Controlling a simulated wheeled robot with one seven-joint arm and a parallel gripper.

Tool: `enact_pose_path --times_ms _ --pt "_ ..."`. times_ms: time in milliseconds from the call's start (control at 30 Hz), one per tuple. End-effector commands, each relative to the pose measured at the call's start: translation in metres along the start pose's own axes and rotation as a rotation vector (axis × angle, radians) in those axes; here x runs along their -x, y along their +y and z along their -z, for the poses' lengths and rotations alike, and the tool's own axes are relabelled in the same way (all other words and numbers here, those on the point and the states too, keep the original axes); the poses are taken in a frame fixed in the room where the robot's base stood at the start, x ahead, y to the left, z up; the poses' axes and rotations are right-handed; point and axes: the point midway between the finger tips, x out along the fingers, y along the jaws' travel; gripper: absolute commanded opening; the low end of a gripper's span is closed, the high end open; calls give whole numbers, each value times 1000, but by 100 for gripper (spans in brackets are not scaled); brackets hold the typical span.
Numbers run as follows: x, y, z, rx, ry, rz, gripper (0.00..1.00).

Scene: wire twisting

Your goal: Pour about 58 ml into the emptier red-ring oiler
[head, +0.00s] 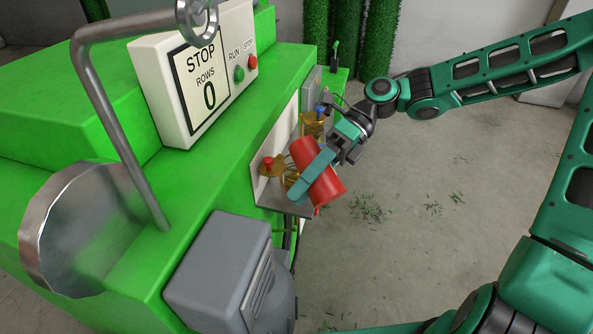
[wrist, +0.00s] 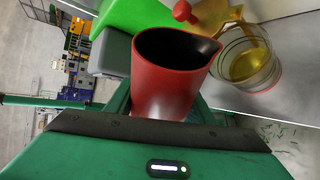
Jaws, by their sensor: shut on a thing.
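A red cylindrical jug (head: 331,190) is held tilted, clear of the floor, beside the oilers on the green machine. My gripper (head: 318,163) is shut on the jug's body. In the wrist view, the jug (wrist: 165,90) shows a dark open mouth, and its spout points right, close to a glass oiler (wrist: 249,62). That oiler holds amber oil and has a thin red ring at its base. Its brass lid (wrist: 212,14) with a red knob is swung aside. The oiler (head: 291,178) is partly hidden by the jug in the head view. I see no stream.
A second brass oiler with a blue knob (head: 313,125) stands farther back along the shelf. The grey shelf edge (head: 285,206) lies under the jug. A grey motor box (head: 220,270) is at the near side. Open floor (head: 420,210) lies to the right.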

Motion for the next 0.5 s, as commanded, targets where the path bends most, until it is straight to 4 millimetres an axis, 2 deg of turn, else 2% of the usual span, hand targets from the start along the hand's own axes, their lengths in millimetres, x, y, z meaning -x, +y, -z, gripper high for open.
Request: enact_pose_path --times_ms 500 --pt "0 1 0 -43 21 -20 17"
